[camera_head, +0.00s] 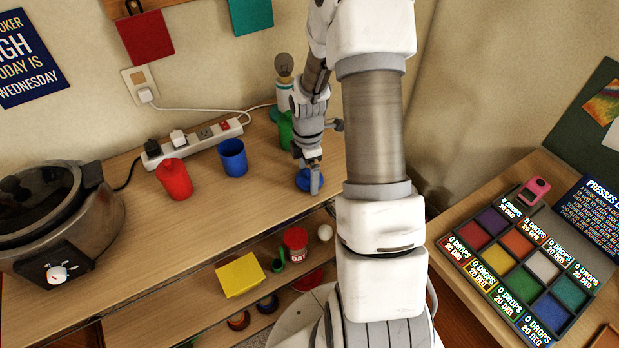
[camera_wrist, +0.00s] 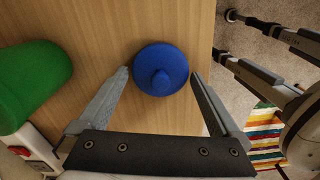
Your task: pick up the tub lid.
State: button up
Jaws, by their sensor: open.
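The tub lid is a round blue disc with a knob in its middle. It lies on the wooden shelf top near the edge, and in the wrist view (camera_wrist: 161,70) it sits between my fingertips. In the head view the lid (camera_head: 303,180) is partly hidden by my gripper (camera_head: 314,180), which reaches down over it. My gripper, also in the wrist view (camera_wrist: 160,74), is open, with one finger to each side of the lid. The left fingertip looks close to the rim; I cannot tell whether either touches.
A green object (camera_wrist: 32,80) stands left of the lid in the wrist view. A blue cup (camera_head: 232,158), a red tub (camera_head: 174,178), a power strip (camera_head: 192,142) and a slow cooker (camera_head: 55,220) stand to the left. The shelf top's edge (camera_wrist: 208,40) is just right of the lid.

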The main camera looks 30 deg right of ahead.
jog(key=shift+f, duration=0.25)
jog(key=c, duration=1)
jog(key=shift+r, duration=0.1)
jog(key=shift+c, duration=0.2)
